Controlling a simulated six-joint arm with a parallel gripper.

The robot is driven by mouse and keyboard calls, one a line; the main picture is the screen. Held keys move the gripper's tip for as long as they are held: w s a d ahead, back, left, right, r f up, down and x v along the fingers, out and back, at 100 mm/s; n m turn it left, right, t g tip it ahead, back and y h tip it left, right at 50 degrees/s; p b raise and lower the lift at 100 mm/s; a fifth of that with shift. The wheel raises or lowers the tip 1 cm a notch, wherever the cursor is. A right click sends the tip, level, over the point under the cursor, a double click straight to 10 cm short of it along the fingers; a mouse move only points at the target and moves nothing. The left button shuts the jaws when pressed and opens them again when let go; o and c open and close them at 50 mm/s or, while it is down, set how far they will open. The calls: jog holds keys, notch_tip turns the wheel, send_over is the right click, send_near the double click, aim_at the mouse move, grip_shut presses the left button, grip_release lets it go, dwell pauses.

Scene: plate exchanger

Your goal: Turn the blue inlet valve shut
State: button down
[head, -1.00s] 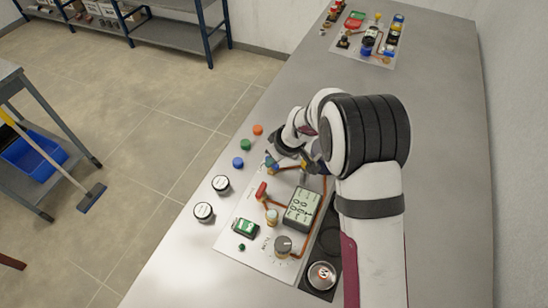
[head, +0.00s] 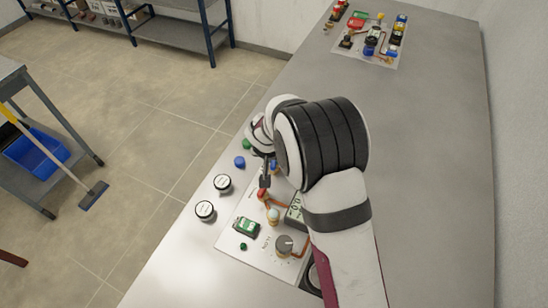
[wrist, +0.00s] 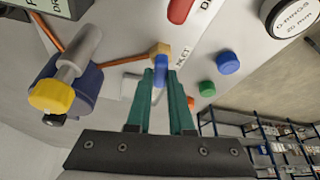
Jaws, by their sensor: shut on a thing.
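The blue inlet valve (wrist: 160,68) shows in the wrist view as a small blue handle on a brass fitting (wrist: 160,49), at the end of an orange pipe. My gripper (wrist: 160,78) has its teal fingers on both sides of the blue handle and is shut on it. The fingers hide part of the handle, so I cannot tell how far it is turned. In the head view my arm covers most of the gripper and the valve.
A blue cylinder with a yellow cap (wrist: 52,95) stands beside the fingers. A red handle (head: 263,195), a gauge (head: 294,208) and a grey knob (head: 284,243) sit on the panel. Loose blue (wrist: 228,63) and green (wrist: 207,89) caps lie nearby. The bench's far middle is clear.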

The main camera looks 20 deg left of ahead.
jog(key=shift+a+m+h, duration=0.1)
jog(key=shift+m+h, duration=0.4)
jog(key=shift+m, duration=0.7)
jog(key=c, duration=0.8)
grip_release()
jog(key=v, duration=1.5)
jog(key=shift+s+r, duration=0.25)
jog(key=shift+r, duration=0.05)
